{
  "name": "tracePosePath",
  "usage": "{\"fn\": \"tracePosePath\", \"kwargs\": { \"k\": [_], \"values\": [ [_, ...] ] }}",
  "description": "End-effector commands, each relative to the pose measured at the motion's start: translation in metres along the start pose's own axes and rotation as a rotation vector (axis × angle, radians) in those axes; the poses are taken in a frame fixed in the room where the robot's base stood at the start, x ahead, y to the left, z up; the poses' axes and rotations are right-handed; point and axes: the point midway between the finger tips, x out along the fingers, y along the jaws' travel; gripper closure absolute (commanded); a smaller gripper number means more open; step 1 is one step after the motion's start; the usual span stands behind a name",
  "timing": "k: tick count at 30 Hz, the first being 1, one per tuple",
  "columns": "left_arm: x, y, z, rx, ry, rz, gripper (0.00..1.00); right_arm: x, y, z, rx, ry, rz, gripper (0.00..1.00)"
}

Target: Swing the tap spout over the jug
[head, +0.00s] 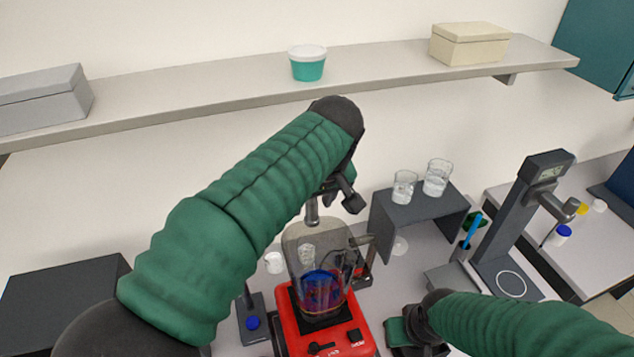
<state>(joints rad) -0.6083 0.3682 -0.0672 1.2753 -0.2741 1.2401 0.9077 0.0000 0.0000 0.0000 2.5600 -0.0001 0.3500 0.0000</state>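A see-through grey jug (318,262) with a side handle stands upright on a red base, with blue and red showing low inside it. A short grey downward nozzle (312,210), which looks like the tap spout, is at the jug's mouth in the picture; the tap's body is largely hidden behind my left arm. My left gripper (341,200) is just right of the nozzle, above the jug's rim. I cannot tell whether its dark fingers touch the spout or hold anything. My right gripper (408,332) is low, right of the red base; its fingertips are unclear.
A dark riser (415,215) with two glasses stands behind right. A grey column instrument (520,215) is farther right, beside a holder with a blue pen (472,232). A wall shelf (210,93) with boxes and a tub runs above. A dark box (60,300) is at left.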

Motion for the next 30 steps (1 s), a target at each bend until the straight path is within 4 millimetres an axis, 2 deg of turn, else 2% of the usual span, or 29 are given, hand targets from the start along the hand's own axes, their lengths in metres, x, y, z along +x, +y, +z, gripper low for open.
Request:
{"fn": "tracePosePath", "kwargs": {
  "k": [4,9,15,20,30],
  "values": [
    [-0.042,0.002,-0.002,-0.001,0.013,0.013,0.56,0.009,0.000,0.002,0.000,0.000,0.000,0.64],
    [-0.096,0.001,-0.002,-0.002,0.013,0.012,0.56,0.008,0.000,0.002,0.000,0.000,0.000,0.64],
    [-0.140,0.001,-0.003,0.000,0.008,0.009,0.56,0.000,0.000,0.000,0.000,0.000,0.000,0.64],
    [-0.150,0.000,-0.003,0.000,0.005,0.005,0.56,-0.002,0.000,0.000,0.000,0.000,0.000,0.64],
    [-0.151,-0.001,-0.002,-0.001,0.005,0.005,0.56,-0.001,0.000,0.000,0.000,0.000,0.000,0.64]
  ]
}}
